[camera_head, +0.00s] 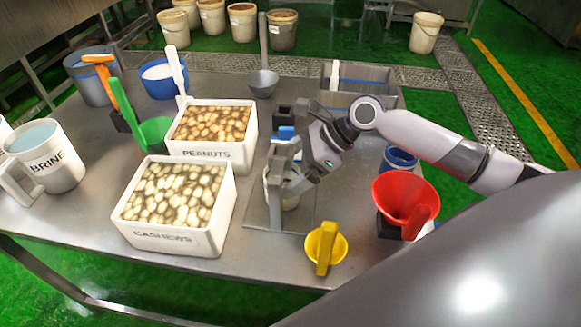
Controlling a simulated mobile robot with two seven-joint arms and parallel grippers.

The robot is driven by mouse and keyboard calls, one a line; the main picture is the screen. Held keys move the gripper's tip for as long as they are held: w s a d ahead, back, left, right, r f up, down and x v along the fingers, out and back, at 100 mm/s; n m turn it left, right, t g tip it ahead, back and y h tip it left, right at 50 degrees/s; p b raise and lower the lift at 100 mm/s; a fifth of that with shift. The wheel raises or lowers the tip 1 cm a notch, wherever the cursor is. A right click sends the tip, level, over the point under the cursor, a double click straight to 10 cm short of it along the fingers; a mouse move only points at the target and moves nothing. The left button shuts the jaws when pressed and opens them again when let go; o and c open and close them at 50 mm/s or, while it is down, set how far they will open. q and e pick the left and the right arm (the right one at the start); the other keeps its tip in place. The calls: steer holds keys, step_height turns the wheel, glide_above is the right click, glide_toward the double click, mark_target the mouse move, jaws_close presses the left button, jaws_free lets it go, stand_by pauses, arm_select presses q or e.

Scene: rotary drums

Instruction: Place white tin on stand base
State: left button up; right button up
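The white tin (289,203) is upright at the metal stand, low over or on its flat base plate (306,212). I cannot tell whether its bottom touches the plate. My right gripper (288,184) reaches down-left to the tin's upper part, with its fingers at the rim. The gripper and the stand's upright hide much of the tin, and whether the fingers are closed on it is unclear. My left gripper is not in view.
White tubs of peanuts (213,152) and cashews (195,240) stand left of the stand. A brine jug (50,157) stands far left.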

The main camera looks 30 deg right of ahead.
steer(key=v, duration=1.2)
stand_by(0.6)
